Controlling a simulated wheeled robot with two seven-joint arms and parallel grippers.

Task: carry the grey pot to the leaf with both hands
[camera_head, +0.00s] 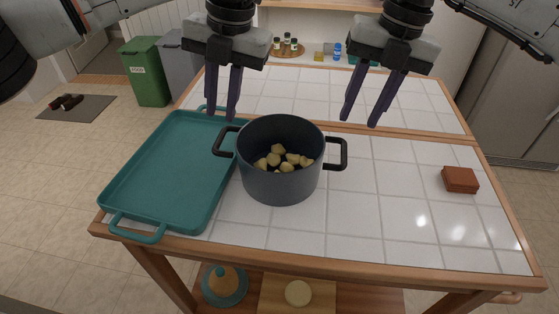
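The grey pot (280,185) stands upright on the front tiled part of the table. Several pale yellow chunks (283,160) lie inside it. Its black handles stick out left (224,142) and right (338,154). A second tiled section (300,98), seemingly the leaf, lies behind the front part, past a wooden strip. My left gripper (224,114) points down, open and empty, above and behind the left handle. My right gripper (361,119) points down, open and empty, above and behind the right handle. Neither appears to touch the pot.
A teal tray (165,175) lies just left of the pot. A reddish-brown block (460,180) sits at the right. The tiles between pot and block are clear. Jars (286,45) and a blue bottle (337,51) stand on the far counter.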

